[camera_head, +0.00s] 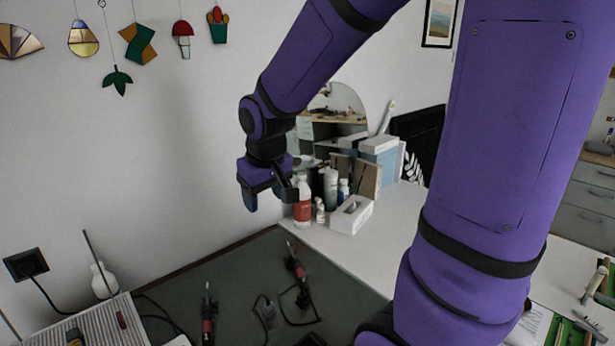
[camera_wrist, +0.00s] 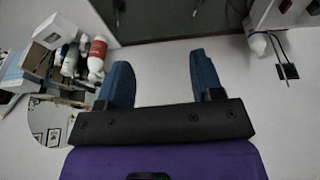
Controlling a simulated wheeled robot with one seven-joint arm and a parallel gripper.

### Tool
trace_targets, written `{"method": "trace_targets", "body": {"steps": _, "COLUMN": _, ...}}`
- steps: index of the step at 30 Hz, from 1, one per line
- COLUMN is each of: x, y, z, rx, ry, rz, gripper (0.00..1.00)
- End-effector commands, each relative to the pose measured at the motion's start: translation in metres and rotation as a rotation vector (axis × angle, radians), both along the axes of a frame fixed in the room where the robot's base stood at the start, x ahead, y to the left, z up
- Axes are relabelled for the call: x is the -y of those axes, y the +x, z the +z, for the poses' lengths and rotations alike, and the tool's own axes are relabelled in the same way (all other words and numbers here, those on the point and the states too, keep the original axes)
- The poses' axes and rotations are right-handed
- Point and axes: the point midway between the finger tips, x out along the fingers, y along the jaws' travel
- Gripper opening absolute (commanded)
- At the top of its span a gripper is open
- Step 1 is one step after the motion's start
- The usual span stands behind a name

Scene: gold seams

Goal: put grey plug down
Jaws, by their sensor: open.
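My gripper (camera_head: 268,196) is open, with nothing between its fingers. It hangs in the air in front of the white wall, above the far end of the dark mat. In the wrist view my gripper (camera_wrist: 162,78) shows two blue fingers spread wide, with bare pale surface between them. A small greyish plug-like piece with a cable (camera_head: 265,308) lies on the dark mat, below and well apart from my gripper. I cannot tell for sure that it is the grey plug. It cannot be made out in the wrist view.
Soldering irons with red handles (camera_head: 207,315) lie on the dark mat (camera_head: 240,268). Bottles (camera_head: 303,205) and a white tissue box (camera_head: 351,214) stand close behind my gripper. A black wall socket (camera_head: 27,264) and a white bottle (camera_head: 103,280) are at the left.

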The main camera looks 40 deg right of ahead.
Motion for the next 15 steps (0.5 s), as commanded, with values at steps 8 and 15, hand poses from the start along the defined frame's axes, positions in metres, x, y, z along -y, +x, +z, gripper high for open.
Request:
{"method": "trace_targets", "body": {"steps": 8, "x": -0.016, "y": -0.063, "z": 0.061, "rx": 0.094, "ry": 0.018, "rz": 0.008, "gripper": 0.60}}
{"method": "trace_targets", "body": {"steps": 15, "x": -0.026, "y": -0.122, "z": 0.092, "rx": 0.163, "ry": 0.048, "rz": 0.022, "gripper": 0.60}}
